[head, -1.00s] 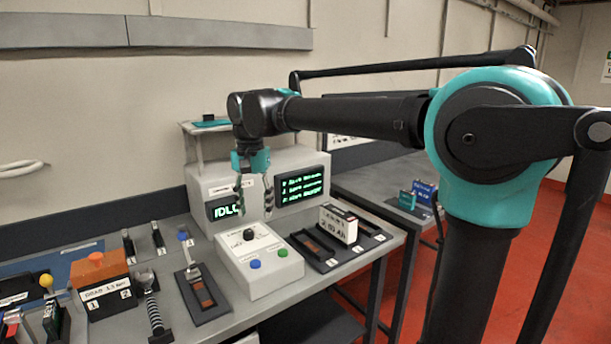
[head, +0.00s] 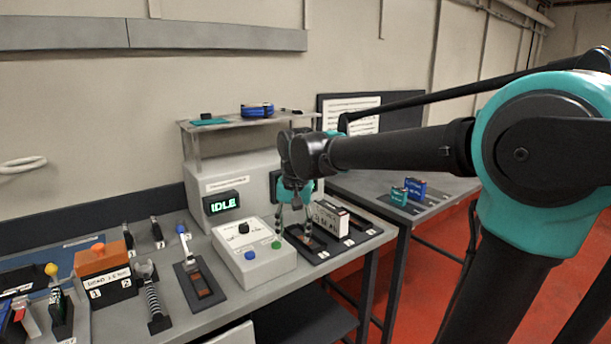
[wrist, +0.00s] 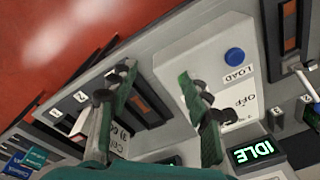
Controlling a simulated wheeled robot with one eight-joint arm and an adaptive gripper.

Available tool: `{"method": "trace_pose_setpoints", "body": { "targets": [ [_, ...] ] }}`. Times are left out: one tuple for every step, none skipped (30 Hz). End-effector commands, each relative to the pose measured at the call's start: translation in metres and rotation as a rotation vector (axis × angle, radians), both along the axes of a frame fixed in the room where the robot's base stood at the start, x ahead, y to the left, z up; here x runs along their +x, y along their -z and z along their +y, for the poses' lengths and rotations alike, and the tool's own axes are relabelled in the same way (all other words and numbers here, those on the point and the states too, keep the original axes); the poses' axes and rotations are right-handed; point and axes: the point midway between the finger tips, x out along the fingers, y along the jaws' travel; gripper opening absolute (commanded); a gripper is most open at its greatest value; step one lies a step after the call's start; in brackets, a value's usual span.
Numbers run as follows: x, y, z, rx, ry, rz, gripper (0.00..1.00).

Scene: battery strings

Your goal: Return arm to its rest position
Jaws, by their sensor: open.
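My gripper (head: 293,230) hangs fingers-down at the end of my black and teal arm, above the bench. It is in front of the tester, near the gap between the white control box (head: 250,258) and the battery bays (head: 312,250). In the wrist view my gripper (wrist: 157,76) has its two green-padded fingers spread, with nothing between them. A white battery (head: 332,222) stands upright in a bay just right of the gripper, partly hidden by a finger. I cannot tell from the head view whether they touch.
The tester screen (head: 221,203) reads IDLE; its second screen is mostly hidden by my gripper. A shelf (head: 235,125) overhangs the tester. An orange-topped box (head: 105,268) and tools stand left. Small blue and teal batteries (head: 415,190) sit on the back bench. Red floor is open at right.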

Motion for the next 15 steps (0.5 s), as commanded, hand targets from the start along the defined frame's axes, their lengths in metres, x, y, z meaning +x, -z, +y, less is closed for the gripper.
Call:
{"method": "trace_pose_setpoints", "body": {
  "targets": [
    [-0.002, 0.013, -0.018, 0.003, 0.001, -0.013, 0.49],
    [-0.003, 0.021, -0.028, 0.005, -0.002, -0.024, 0.49],
    [-0.005, 0.033, -0.043, 0.007, -0.008, -0.040, 0.49],
    [-0.008, 0.043, -0.055, 0.008, -0.013, -0.051, 0.49],
    [-0.012, 0.053, -0.069, 0.010, -0.018, -0.067, 0.49],
    [-0.018, 0.069, -0.088, 0.009, -0.025, -0.086, 0.49],
    [-0.024, 0.081, -0.103, 0.008, -0.031, -0.105, 0.49],
    [-0.031, 0.093, -0.117, 0.006, -0.037, -0.121, 0.49],
    [-0.041, 0.109, -0.135, 0.001, -0.045, -0.144, 0.49],
    [-0.049, 0.120, -0.147, -0.005, -0.052, -0.160, 0.49],
    [-0.058, 0.130, -0.159, -0.009, -0.058, -0.177, 0.49],
    [-0.069, 0.144, -0.172, -0.018, -0.067, -0.197, 0.49],
    [-0.077, 0.152, -0.181, -0.024, -0.072, -0.210, 0.49],
    [-0.086, 0.161, -0.190, -0.031, -0.078, -0.223, 0.49],
    [-0.096, 0.171, -0.199, -0.040, -0.084, -0.238, 0.49]
  ]
}}
